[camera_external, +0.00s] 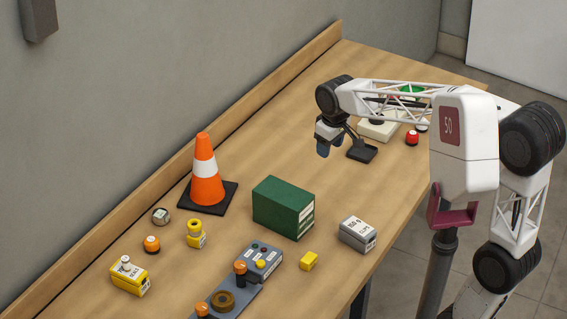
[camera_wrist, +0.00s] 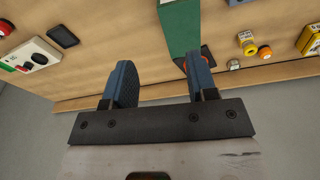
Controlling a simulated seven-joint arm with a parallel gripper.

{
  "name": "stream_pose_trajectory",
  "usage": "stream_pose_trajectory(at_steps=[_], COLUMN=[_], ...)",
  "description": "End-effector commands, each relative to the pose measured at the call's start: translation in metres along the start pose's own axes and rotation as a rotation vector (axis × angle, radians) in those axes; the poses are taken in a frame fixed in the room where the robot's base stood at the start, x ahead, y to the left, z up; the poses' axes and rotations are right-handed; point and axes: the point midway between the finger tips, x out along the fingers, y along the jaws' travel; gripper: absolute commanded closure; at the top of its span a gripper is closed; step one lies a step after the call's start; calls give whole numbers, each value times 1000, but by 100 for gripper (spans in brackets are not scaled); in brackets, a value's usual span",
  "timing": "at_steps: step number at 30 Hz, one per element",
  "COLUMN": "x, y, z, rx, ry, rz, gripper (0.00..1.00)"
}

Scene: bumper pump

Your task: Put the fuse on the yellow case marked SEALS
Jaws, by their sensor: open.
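The yellow case (camera_external: 133,283) with a white label stands at the lower left of the external view. Its lettering looks like SEALS but is small. A small pale piece with a rounded top (camera_external: 125,262), which looks like the fuse, rests on the case's top. The case also shows at the right edge of the wrist view (camera_wrist: 312,42). My gripper (camera_external: 323,146) is above the far part of the table, well away from the case. In the wrist view its two blue fingers (camera_wrist: 160,65) are apart with nothing held between them.
A green box (camera_external: 281,209) and an orange cone (camera_external: 206,178) stand mid-table. A grey case (camera_external: 357,235), yellow block (camera_external: 309,261) and grey control panel (camera_external: 262,258) lie nearer the front. A yellow pot (camera_external: 195,236) and orange button (camera_external: 151,244) sit near the yellow case.

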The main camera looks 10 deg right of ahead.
Motion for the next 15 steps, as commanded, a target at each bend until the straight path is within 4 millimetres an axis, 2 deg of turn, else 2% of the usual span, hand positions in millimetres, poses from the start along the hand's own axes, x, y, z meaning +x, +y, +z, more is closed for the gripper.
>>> stream_pose_trajectory(at_steps=[1,6,15], x=[-2,-4,1], y=[12,39,69], z=[19,79,186], rx=[35,146,344], ry=[5,18,43], rz=[5,19,48], gripper=[47,47,47])
